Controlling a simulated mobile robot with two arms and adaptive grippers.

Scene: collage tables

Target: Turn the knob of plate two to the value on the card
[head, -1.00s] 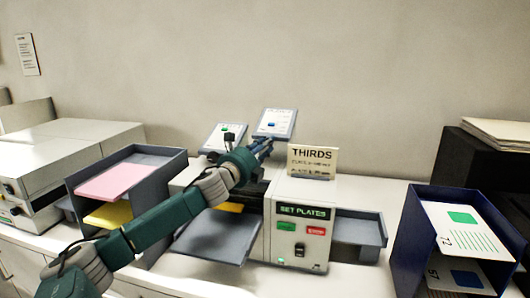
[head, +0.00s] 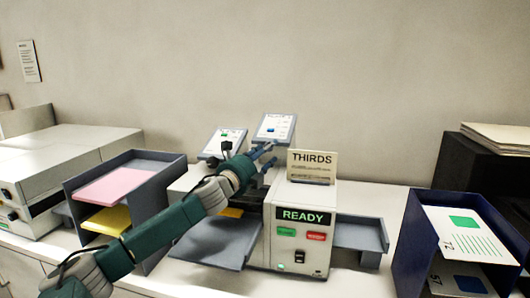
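The machine (head: 255,245) stands mid-table, its display (head: 305,216) reading READY. Two tilted plates rise behind it, a left one (head: 212,152) and a right one (head: 275,122), each with a small coloured mark; their labels are too small to read. The card (head: 312,160) on top of the machine reads THIRDS; its smaller line is unreadable. My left gripper (head: 267,154) is just below the right plate, its fingertips apart. No knob shows clearly; the wrist and fingers cover that area. My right gripper is not in view.
A grey rack (head: 165,168) with pink and yellow sheets stands left of the machine. A dark blue rack (head: 412,225) with printed cards stands right. A grey tray (head: 355,238) juts from the machine's right side. White table shows between tray and blue rack.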

